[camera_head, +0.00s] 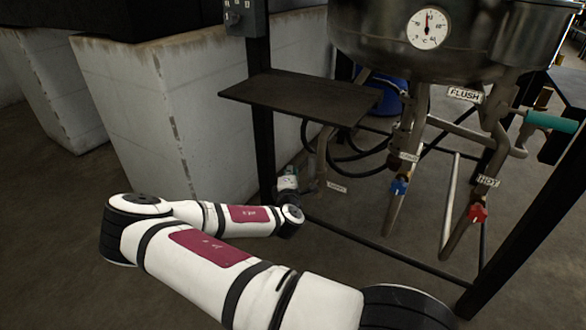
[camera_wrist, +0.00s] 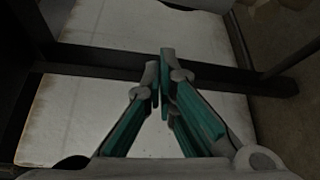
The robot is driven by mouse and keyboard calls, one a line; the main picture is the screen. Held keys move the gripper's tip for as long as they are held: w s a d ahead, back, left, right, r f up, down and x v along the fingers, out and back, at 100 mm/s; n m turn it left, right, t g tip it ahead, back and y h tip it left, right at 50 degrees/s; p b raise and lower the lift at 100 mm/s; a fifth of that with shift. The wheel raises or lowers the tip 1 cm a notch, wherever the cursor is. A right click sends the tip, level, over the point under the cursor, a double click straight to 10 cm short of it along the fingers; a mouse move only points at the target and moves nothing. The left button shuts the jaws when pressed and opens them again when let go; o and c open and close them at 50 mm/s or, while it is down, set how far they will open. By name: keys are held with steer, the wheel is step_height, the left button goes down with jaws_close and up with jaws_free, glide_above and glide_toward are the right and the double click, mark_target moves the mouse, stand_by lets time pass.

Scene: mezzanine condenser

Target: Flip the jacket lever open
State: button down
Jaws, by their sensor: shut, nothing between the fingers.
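A steel vessel (camera_head: 465,45) with a round dial gauge stands at the upper right, with pipes and valves below it. A teal-handled lever (camera_head: 550,121) sticks out to the right near the FLUSH label (camera_head: 464,94). A small tag (camera_head: 337,187) hangs at the lower left of the pipework, too small to read. I cannot tell which part is the jacket lever. My gripper (camera_wrist: 159,76) is shut and empty, its teal fingers together at the tips, before a dark frame bar. In the head view it is small and partly hidden beyond my forearm, left of the pipes.
A blue knob (camera_head: 399,187) and a red knob (camera_head: 478,212), by the HOT label (camera_head: 488,181), sit on downward pipes. A dark shelf (camera_head: 300,97) and frame posts are close by. White concrete blocks (camera_head: 180,110) stand behind. A blue container (camera_head: 386,98) is under the vessel.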

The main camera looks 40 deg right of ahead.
steer(key=p+v, duration=0.1)
steer(key=v, duration=0.6)
steer(key=shift+f, duration=0.35)
